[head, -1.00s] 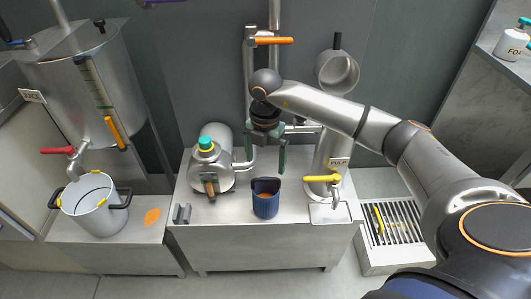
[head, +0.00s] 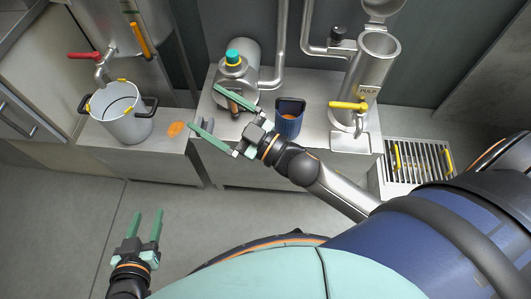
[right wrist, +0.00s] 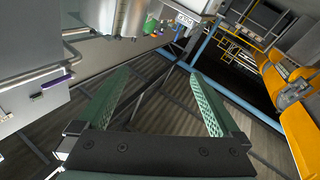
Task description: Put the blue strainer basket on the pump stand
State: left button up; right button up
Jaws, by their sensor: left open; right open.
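The blue strainer basket (head: 288,122) stands upright on the steel pump stand (head: 222,150), right of the pump (head: 236,78) with its teal cap.
A steel cylinder (head: 372,75) marked PULP, with a yellow-handled tap (head: 348,105), stands right of the basket. A floor grate (head: 418,162) lies further right. A pot (head: 120,112) stands on the left bench beside an orange patch (head: 177,129). The floor in front is clear.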

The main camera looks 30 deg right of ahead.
jog(key=s+d+f+m+g+h, duration=0.2)
jog(key=s+d+f+m+h, duration=0.1)
jog(key=f, duration=0.4)
jog(key=s+d+f+m+g+h, duration=0.3)
jog(key=s+f, duration=0.3)
jog(key=f, duration=0.2)
jog(key=shift+s+d+m+h, duration=0.15)
jog(key=shift+d+m+h, duration=0.15)
jog(key=shift+d+h, duration=0.3)
